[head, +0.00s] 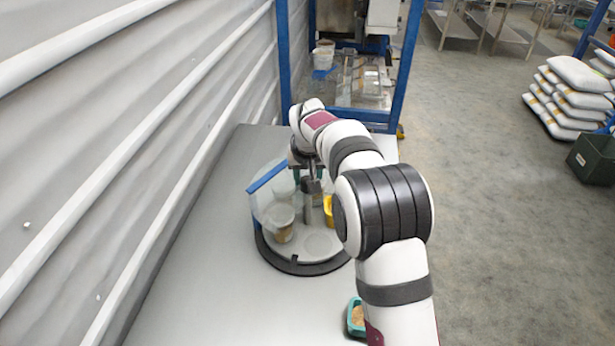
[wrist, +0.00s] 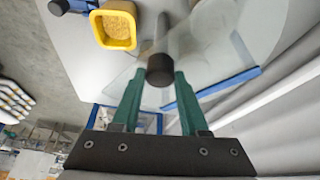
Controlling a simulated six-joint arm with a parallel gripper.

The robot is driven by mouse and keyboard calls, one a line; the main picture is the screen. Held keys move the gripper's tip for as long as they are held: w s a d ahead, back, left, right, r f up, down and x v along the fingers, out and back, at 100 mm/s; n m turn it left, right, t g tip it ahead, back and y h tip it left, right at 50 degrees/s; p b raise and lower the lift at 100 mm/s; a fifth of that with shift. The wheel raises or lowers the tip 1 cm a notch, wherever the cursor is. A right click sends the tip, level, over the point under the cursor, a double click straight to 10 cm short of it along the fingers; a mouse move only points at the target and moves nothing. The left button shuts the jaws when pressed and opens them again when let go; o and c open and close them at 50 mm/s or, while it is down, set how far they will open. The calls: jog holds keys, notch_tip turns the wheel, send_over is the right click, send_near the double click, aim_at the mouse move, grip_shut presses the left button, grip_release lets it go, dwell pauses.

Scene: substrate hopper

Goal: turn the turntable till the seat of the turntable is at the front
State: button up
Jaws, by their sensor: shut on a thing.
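The turntable (head: 290,265) is a grey disc with a dark rim on the bench. A clear screen with a blue top edge (head: 267,177) stands across it. A grey upright post (head: 308,212) rises from the disc. My gripper (head: 305,178) is over it, and its green fingers are shut on the post's dark top (wrist: 160,70) in the wrist view. A clear jar with brown contents (head: 283,228) stands left of the post. A yellow tub (head: 328,212) is on the right, partly behind my arm; the wrist view shows grainy filling. A round outline (head: 318,243), possibly the seat, lies bare near the front.
A teal tray of substrate (head: 355,318) sits at the bench's front right, partly hidden by my arm. A corrugated wall (head: 130,130) runs along the left. A blue-framed machine (head: 350,80) stands behind. The bench's front left (head: 200,310) is clear.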

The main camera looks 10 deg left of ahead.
grip_shut()
dwell(0.8)
jog(key=shift+n, duration=0.5)
jog(key=shift+d+n+g+y, duration=0.1)
jog(key=shift+n+g+y, duration=0.3)
jog(key=shift+n, duration=0.75)
jog(key=shift+n+g+y, duration=0.1)
jog(key=shift+n+y, duration=0.5)
jog(key=shift+n, duration=0.95)
jog(key=o, duration=1)
grip_release()
jog(key=shift+r, duration=0.1)
